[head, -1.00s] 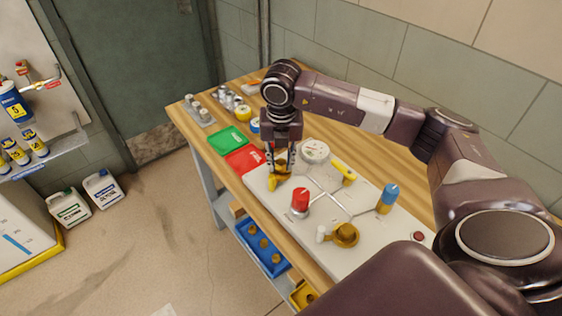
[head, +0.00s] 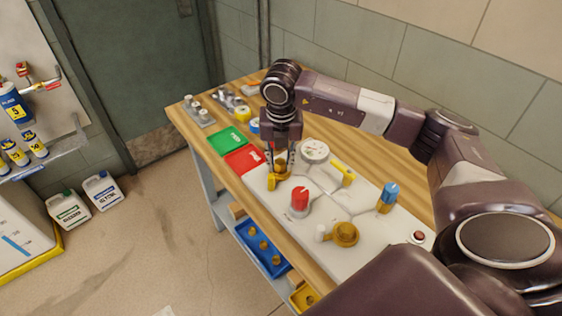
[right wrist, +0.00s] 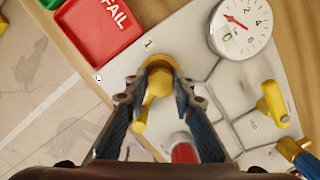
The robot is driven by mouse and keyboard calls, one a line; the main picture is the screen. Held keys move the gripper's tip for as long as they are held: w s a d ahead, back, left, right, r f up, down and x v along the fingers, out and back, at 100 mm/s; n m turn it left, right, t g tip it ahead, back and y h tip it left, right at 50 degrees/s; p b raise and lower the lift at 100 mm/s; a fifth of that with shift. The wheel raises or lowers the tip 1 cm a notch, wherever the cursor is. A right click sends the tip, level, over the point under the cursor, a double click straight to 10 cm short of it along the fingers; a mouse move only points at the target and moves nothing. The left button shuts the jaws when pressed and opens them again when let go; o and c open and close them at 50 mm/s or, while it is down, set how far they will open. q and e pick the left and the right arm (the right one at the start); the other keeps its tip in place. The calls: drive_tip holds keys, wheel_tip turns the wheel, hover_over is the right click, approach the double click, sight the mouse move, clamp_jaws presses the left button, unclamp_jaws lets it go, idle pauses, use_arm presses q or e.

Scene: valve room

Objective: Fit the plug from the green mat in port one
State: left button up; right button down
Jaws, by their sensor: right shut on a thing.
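My right gripper (head: 281,168) is over the left end of the white panel (head: 330,249). It is shut on a brass-yellow plug (right wrist: 157,84), which shows between the fingertips in the right wrist view. The plug is over or at a brass ring (right wrist: 160,62) beside the printed "1", which I take as port one. The fingers and plug hide most of the ring, so I cannot tell how deep the plug sits. The green mat (head: 227,141) looks empty. My left gripper is not in view.
A red FAIL mat (head: 245,159) lies beside the panel. A round gauge (head: 314,151), a yellow handle (head: 343,173), a red knob (head: 300,199), a brass wheel (head: 345,234) and a blue knob (head: 389,197) stand on the panel. A blue bin (head: 262,248) is below.

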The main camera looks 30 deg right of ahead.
drive_tip(key=shift+s+a+f, duration=0.15)
drive_tip(key=shift+s+f, duration=0.1)
drive_tip(key=shift+f, duration=0.2)
drive_tip(key=shift+s+a+f, duration=0.15)
drive_tip(key=shift+s+f, duration=0.05)
drive_tip(key=shift+f, duration=0.2)
drive_tip(key=c, duration=1.7)
unclamp_jaws()
drive_tip(key=shift+c, duration=0.2)
drive_tip(key=shift+o, duration=1)
drive_tip(key=shift+w+f+g, duration=0.1)
drive_tip(key=shift+w+g, duration=0.05)
drive_tip(key=shift+g, duration=0.15)
drive_tip(key=shift+w+d+f, duration=0.15)
drive_tip(key=shift+w+d, duration=0.05)
drive_tip(key=shift+w, duration=0.05)
drive_tip(key=shift+s, duration=0.1)
drive_tip(key=shift+a+r, duration=0.1)
drive_tip(key=shift+r, duration=0.1)
drive_tip(key=shift+r, duration=0.15)
